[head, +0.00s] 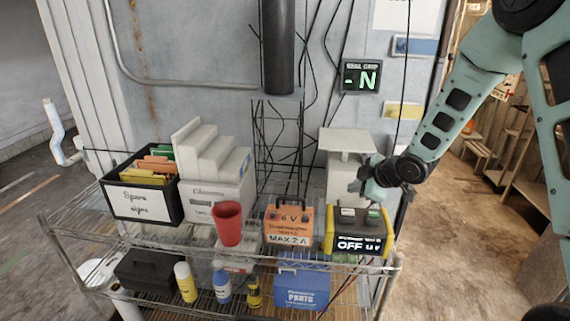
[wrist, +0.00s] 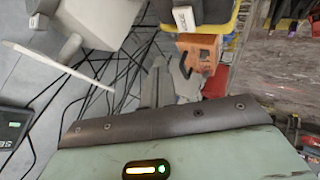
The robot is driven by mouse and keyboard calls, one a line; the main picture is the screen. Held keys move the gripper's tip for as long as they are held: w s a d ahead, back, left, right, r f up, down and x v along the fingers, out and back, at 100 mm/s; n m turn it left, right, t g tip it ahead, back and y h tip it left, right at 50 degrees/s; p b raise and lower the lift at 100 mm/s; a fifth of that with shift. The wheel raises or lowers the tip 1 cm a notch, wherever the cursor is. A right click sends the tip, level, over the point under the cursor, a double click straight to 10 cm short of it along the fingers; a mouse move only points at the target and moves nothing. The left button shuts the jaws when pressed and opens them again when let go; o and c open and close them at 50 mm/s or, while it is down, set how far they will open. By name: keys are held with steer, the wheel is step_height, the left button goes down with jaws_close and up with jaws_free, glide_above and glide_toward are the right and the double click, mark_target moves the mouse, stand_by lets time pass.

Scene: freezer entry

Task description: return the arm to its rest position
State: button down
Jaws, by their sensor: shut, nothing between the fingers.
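My arm is pale green with dark joints and reaches in from the upper right in the head view. My gripper (head: 366,194) is just above and behind the yellow and black box (head: 360,238) marked "OFF". It is shut and empty. Whether it touches the box top cannot be told. In the wrist view the grey fingers (wrist: 162,82) show close together beyond the dark palm edge, with the orange 6 V box (wrist: 200,48) behind them.
The wire shelf (head: 190,246) also holds a red cup (head: 228,223), a black bin of signs (head: 142,201) and a white stepped block (head: 212,160). A white stand (head: 347,142) is close to my gripper. Cables hang along the wall. Open floor (head: 470,235) lies to the right.

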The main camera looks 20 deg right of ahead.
steer(key=s+a+f+m+g+h+b, duration=0.1)
steer(key=s+a+m+g+b, duration=0.25)
steer(key=s+a+b, duration=0.65)
steer(key=s+a+g, duration=0.1)
steer(key=s+a, duration=0.3)
steer(key=s, duration=0.4)
steer(key=s+a+f+m+g+h+b, duration=0.1)
steer(key=s+a, duration=0.3)
steer(key=s, duration=0.5)
steer(key=s+a+g, duration=0.3)
steer(key=s+a, duration=0.1)
steer(key=s, duration=0.4)
steer(key=shift+s+f, duration=0.25)
steer(key=shift+m, duration=0.25)
